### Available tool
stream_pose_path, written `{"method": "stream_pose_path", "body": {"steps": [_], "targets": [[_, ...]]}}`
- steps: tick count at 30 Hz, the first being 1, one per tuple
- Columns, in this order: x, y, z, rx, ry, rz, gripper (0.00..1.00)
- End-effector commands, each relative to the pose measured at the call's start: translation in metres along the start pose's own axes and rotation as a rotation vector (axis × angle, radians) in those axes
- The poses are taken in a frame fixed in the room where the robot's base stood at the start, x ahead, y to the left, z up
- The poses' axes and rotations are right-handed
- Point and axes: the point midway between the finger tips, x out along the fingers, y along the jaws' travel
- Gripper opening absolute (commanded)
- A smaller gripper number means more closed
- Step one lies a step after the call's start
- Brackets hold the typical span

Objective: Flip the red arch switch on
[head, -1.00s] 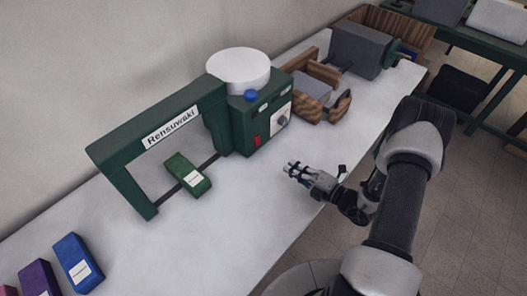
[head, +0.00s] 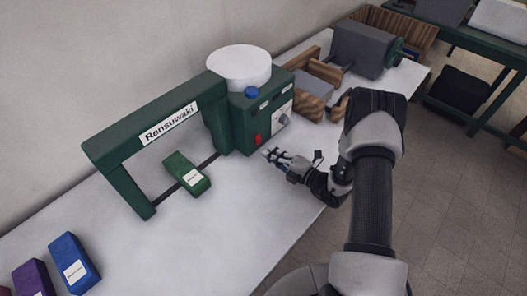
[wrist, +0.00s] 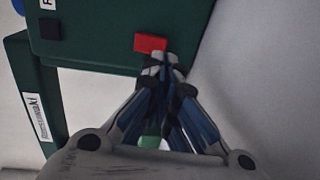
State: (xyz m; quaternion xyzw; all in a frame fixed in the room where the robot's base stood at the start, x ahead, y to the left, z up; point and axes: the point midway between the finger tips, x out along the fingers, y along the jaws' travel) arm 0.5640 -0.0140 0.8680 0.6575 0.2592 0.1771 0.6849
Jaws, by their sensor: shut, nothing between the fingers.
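The red switch (head: 258,139) sits on the front face of the green control box (head: 241,119), which joins the right leg of the green arch (head: 146,132). My gripper (head: 268,154) is shut and empty, just in front of the box and slightly below and right of the switch. In the wrist view the red switch (wrist: 150,43) shows just beyond the fingertips (wrist: 160,62), a little to their left. I cannot tell whether the fingertips touch it. The switch's lower right corner is close to or partly behind the fingertips.
A green block (head: 186,173) lies under the arch. Wooden holders (head: 318,77) stand behind to the right.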

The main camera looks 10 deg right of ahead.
Motion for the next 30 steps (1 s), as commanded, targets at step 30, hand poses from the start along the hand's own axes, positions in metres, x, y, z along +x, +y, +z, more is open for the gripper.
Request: {"method": "stream_pose_path", "body": {"steps": [30], "targets": [[0.049, -0.002, 0.000, 0.001, 0.001, 0.000, 0.00]]}}
